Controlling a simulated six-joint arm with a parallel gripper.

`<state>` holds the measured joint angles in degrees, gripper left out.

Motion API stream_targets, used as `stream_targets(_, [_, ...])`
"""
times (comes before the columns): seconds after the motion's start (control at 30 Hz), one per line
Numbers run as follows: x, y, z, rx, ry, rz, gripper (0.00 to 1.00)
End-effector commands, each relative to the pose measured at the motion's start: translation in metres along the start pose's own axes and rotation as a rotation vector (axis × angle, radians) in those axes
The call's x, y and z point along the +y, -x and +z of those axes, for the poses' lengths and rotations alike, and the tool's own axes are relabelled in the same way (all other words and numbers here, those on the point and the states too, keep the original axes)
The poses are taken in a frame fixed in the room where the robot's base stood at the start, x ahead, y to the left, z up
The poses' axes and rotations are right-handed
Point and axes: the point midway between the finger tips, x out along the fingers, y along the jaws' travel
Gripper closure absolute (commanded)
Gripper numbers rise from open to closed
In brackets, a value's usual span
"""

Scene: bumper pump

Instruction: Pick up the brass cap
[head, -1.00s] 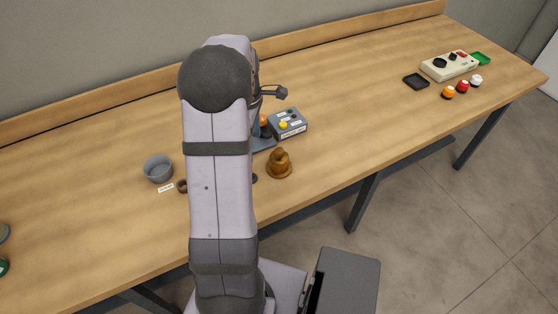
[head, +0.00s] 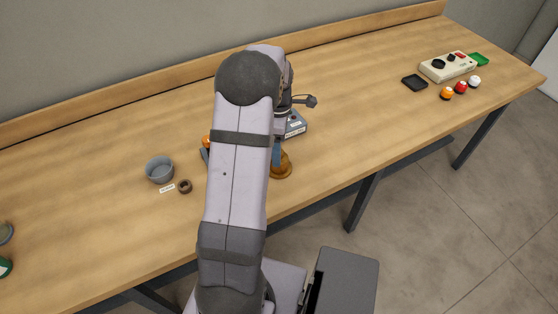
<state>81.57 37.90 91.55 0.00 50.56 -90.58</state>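A brass-coloured, stepped, rounded piece (head: 284,168), which looks like the brass cap, stands on the bench near its front edge. My arm covers its left part. My gripper is hidden behind my own arm, so its fingers and their distance from the brass piece cannot be seen.
A grey bowl (head: 159,169) and a small brown ring (head: 185,187) lie to the left, with an orange-topped item (head: 206,141) partly behind my arm. A beige box (head: 447,67) and coloured knobs (head: 460,87) sit far right.

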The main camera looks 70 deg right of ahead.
Motion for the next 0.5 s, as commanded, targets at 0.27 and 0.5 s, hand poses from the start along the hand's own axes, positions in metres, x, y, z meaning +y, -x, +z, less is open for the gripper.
stream_targets(0.27, [-0.003, -0.031, 0.001, 0.000, 0.000, -0.005, 0.30])
stream_targets(0.5, [-0.002, -0.044, 0.001, 0.000, 0.000, 0.000, 0.30])
